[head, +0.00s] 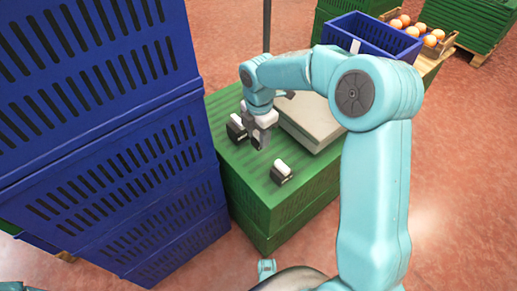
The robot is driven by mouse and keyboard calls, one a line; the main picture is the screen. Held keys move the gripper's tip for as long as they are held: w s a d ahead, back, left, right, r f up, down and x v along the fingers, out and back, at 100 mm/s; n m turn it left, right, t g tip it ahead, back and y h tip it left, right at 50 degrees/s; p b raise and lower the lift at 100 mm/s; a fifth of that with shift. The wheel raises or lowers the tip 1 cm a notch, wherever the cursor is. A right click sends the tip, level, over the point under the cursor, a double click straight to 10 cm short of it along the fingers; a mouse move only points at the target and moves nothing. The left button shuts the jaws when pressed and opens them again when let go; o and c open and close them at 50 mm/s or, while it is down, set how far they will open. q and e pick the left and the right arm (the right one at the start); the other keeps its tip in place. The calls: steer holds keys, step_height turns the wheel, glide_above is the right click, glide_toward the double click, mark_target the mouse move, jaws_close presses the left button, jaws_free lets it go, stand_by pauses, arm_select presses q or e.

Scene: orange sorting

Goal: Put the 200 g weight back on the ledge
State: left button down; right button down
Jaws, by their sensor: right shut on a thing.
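My right gripper (257,134) reaches in from the right and hangs over the far left part of the green crate top. It is shut on a small greyish thing, which I take to be the 200 g weight; the fingers hide most of it and no marking can be read. I cannot tell if it touches the surface below. A small dark block with a white top (283,173) stands on the green crate (243,168), nearer me. A similar dark and white piece (237,129) shows just left of the gripper. No separate ledge can be made out clearly. My left gripper is not in view.
A flat beige scale-like plate (303,128) lies right of the gripper, partly behind my arm. Tall blue crates (120,130) stand close on the left. A thin dark post (267,25) rises behind. A blue crate (372,35) and a box of oranges (440,47) stand at the back right.

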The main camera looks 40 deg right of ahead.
step_height(320, 180, down, 6)
steer(key=shift+w+r+b, duration=0.1)
steer(key=shift+b, duration=0.9)
steer(key=shift+r, duration=0.1)
steer(key=c, duration=0.6)
jaws_free()
steer(key=shift+f, duration=0.2)
step_height(320, 180, up, 12)
steer(key=p, duration=0.4)
steer(key=shift+r, duration=0.2)
